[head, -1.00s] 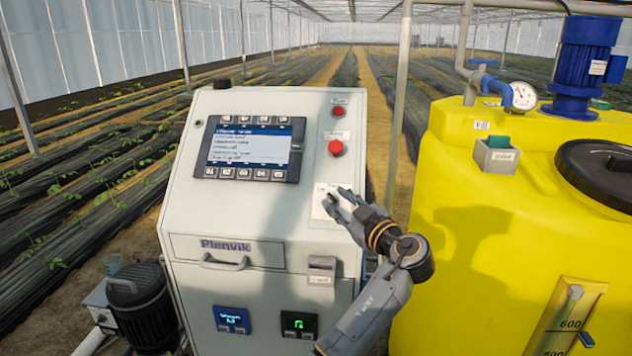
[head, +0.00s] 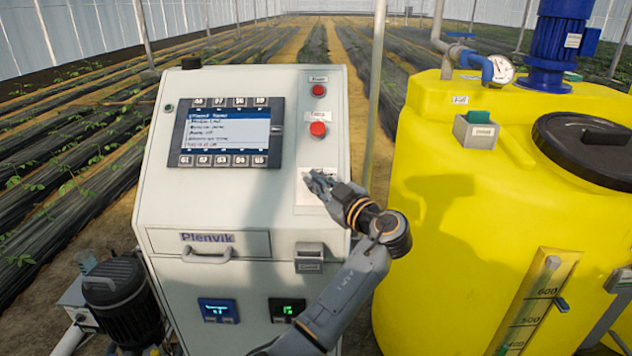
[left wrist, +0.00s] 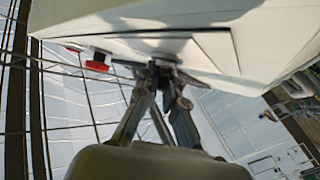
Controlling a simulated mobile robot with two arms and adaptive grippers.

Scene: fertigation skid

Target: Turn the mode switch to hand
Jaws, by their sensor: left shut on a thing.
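The mode switch is hidden behind the fingers of my left gripper (head: 314,181), on a white plate (head: 308,199) on the sloping cabinet front. The gripper comes in from the lower right, its fingertips at the plate, closed together on the switch. In the left wrist view the fingers (left wrist: 160,72) meet at the pale panel and cover the switch. Its handle position and the plate's markings cannot be read. My right gripper is in neither view.
A screen (head: 228,134) is to the left. A drawer handle (head: 207,258) sticks out below. A yellow tank (head: 440,220) stands close on the right.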

